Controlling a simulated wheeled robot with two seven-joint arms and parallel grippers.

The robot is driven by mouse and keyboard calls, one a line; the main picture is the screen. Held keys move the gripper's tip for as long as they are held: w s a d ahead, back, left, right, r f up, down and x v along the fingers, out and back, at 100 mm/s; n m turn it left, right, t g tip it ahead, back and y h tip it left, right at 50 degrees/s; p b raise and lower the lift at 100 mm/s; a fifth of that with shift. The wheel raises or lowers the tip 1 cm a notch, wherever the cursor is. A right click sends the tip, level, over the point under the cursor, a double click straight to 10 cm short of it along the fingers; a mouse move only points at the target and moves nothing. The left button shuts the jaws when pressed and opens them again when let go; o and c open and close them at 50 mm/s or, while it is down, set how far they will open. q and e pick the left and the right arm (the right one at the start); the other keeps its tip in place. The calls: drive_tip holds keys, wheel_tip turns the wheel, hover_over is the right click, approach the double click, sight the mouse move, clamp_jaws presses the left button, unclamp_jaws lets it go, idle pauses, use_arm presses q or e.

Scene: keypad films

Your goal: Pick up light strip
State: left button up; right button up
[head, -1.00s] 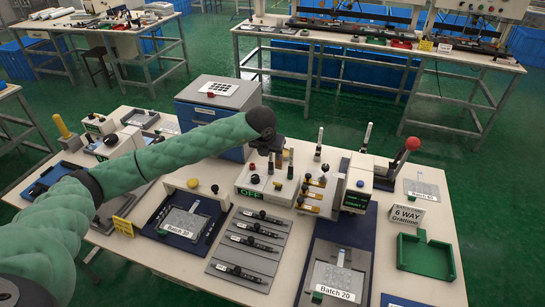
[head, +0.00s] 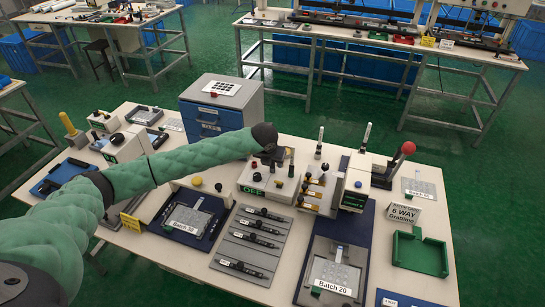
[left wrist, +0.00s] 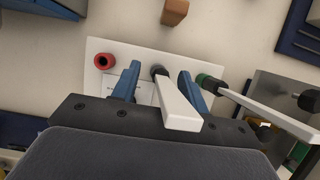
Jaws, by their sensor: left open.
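A white light strip (left wrist: 178,108) stands in a dark grey collar on a white plate (left wrist: 98,84) in the left wrist view. My left gripper (left wrist: 160,86) is open, with a blue finger on each side of this strip. I cannot tell whether either finger touches it. A second pale strip (left wrist: 270,115) stands in a green collar to the right, outside the fingers. A red empty collar (left wrist: 104,61) is at the left. In the head view my left gripper (head: 274,158) is over the bench, its fingers hard to make out. My right gripper is not in view.
A white box marked OFF (head: 254,191) stands close in front of the gripper. A grey cabinet (head: 222,105) stands behind the arm. A red-knobbed lever (head: 407,148) and a green tray (head: 420,253) are at the right. A brown block (left wrist: 175,11) lies beyond the plate.

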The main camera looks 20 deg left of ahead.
use_arm(q)
drive_tip(key=shift+f, duration=0.2)
clamp_jaws()
drive_tip(key=shift+w+r, duration=0.1)
